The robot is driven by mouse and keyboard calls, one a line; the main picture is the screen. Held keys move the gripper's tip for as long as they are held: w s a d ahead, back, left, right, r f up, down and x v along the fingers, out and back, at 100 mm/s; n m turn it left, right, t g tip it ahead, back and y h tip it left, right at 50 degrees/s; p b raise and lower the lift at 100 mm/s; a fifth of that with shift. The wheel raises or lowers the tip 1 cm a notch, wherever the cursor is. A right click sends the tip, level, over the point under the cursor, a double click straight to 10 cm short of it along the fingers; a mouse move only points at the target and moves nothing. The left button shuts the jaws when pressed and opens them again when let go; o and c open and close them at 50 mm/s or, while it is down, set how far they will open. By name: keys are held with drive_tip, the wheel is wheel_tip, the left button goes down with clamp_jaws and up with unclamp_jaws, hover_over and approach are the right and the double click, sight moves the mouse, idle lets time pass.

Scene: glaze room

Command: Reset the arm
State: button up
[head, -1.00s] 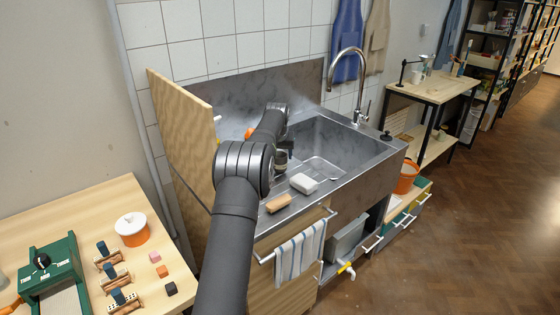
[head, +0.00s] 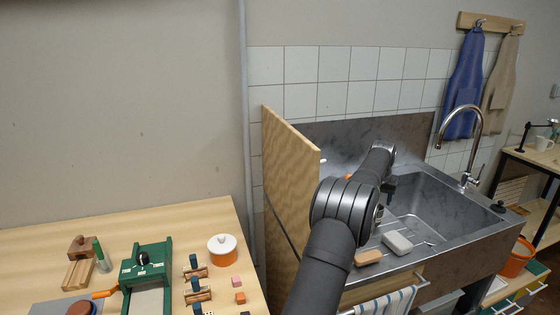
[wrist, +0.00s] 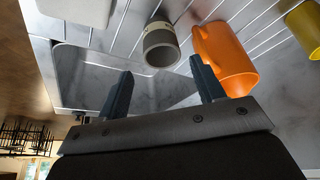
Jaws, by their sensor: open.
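My gripper (wrist: 158,86) is open in the wrist view, its two dark fingers apart with nothing between them. Beyond the fingertips are a grey-and-tan cup (wrist: 161,46) and an orange mug (wrist: 226,58) on the ribbed metal drainboard. In the head view my arm reaches over the sink unit, and my gripper (head: 388,190) is small and partly hidden by the arm near the basin's left edge. I cannot tell from the head view how high it is above the metal.
The steel sink (head: 440,208) has a tall tap (head: 464,135). A plywood panel (head: 290,190) stands upright at its left. A white block (head: 397,243) and a tan block (head: 368,257) lie at the front.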

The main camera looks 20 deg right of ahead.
drive_tip(key=x, duration=1)
drive_tip(key=shift+w+f, duration=0.1)
drive_tip(key=shift+f, duration=0.3)
drive_tip(key=shift+r, duration=1.25)
drive_tip(key=shift+f, duration=0.1)
drive_tip(key=shift+f, duration=0.8)
drive_tip(key=v, duration=1)
